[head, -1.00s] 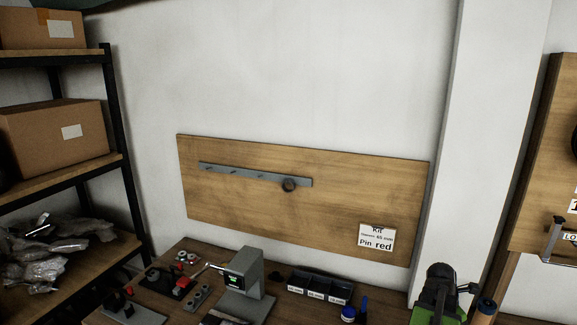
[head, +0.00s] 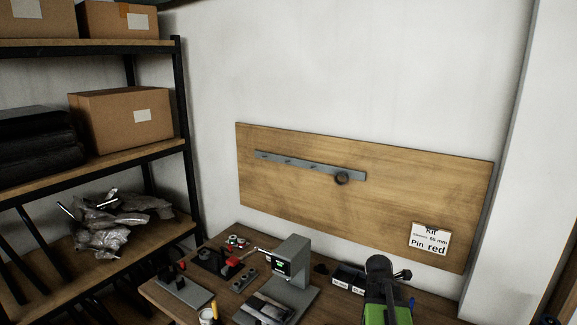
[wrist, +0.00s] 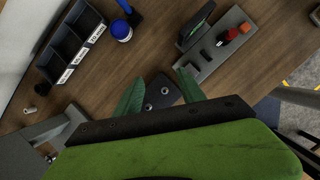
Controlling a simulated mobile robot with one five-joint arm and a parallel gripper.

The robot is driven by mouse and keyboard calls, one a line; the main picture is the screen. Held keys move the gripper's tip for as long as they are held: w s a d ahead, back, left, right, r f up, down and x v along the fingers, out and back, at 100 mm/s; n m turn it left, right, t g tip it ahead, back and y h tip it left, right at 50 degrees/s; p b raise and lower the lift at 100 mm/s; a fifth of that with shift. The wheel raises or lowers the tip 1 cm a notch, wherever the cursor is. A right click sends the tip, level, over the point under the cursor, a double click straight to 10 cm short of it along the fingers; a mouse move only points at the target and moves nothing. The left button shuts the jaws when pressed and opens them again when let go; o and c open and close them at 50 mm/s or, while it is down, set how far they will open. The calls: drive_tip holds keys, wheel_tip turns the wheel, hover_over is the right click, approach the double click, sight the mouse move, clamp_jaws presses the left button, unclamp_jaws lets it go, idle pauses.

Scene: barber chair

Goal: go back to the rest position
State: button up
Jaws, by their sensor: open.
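My gripper (wrist: 160,88) shows in the wrist view with its two green fingers spread apart above the wooden workbench (wrist: 155,45). A dark piece with two round spots shows between the fingers; I cannot tell whether it is part of my gripper. No held object is seen. In the head view my green and black arm end (head: 383,292) is at the bottom right, in front of the bench; its fingers cannot be made out there.
A grey device with a small screen (head: 292,265), red-handled fixtures (head: 182,287) and a labelled three-compartment bin (wrist: 72,45) stand on the bench. A blue-lidded pot (wrist: 121,31) is beside the bin. Shelves (head: 150,155) with boxes stand left. A wooden wall board (head: 300,195) is behind.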

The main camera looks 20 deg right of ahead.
drive_tip(key=w+a+f+y+b, duration=0.1)
drive_tip(key=w+a, duration=0.2)
drive_tip(key=a, duration=0.5)
drive_tip(key=w+a+f, duration=0.2)
drive_tip(key=w+a, duration=0.1)
drive_tip(key=a, duration=0.4)
drive_tip(key=s+a+f+m+y+b, duration=0.1)
drive_tip(key=a+m, duration=0.8)
drive_tip(key=a, duration=0.1)
drive_tip(key=s+a+f+m+y, duration=0.1)
drive_tip(key=s+a+m+y, duration=0.1)
drive_tip(key=a+m, duration=0.8)
drive_tip(key=shift+a+g+b, duration=0.35)
drive_tip(key=shift+a+g, duration=0.05)
drive_tip(key=shift+a, duration=0.35)
